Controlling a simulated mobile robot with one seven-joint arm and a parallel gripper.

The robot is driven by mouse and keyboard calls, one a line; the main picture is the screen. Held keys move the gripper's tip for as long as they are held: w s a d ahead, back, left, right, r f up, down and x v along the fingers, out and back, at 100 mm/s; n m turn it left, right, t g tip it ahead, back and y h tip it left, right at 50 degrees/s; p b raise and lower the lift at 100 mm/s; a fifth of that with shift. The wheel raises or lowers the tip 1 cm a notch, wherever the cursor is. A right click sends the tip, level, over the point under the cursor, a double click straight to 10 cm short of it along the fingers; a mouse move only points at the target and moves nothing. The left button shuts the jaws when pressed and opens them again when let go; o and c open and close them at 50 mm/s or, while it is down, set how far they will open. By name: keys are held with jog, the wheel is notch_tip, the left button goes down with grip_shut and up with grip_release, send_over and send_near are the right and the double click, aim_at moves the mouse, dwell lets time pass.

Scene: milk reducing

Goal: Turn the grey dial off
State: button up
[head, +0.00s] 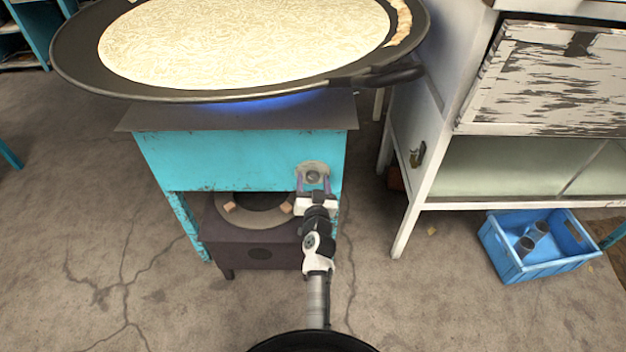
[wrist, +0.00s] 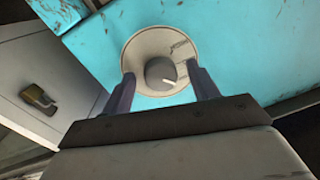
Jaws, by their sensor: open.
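The grey dial (head: 313,177) sits on a pale round plate on the front of the turquoise stove (head: 220,160). In the wrist view the dial (wrist: 160,74) is a round knob with a white mark pointing right and slightly down. My gripper (head: 314,184) is at the dial, its fingers apart. In the wrist view the fingers (wrist: 160,80) stand on either side of the dial, with gaps seen between them and the knob. I cannot tell how deep the fingertips reach. A blue flame glow (head: 275,103) shows under the pan.
A wide black pan (head: 75,60) of pale, patterned contents (head: 240,42) sits above the stove, its handle out to the right. A dark round-topped unit (head: 265,254) stands below. A white cabinet (head: 408,205) is to the right, with a blue crate (head: 545,268) beneath it.

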jog(key=shift+c, duration=0.3)
jog(key=c, duration=0.9)
jog(key=shift+c, duration=0.2)
jog(key=shift+m, duration=0.4)
jog(key=m+b, duration=0.1)
jog(key=m, duration=0.1)
jog(key=shift+m, duration=0.3)
jog(key=shift+m+t, duration=0.3)
jog(key=shift+m, duration=2.1)
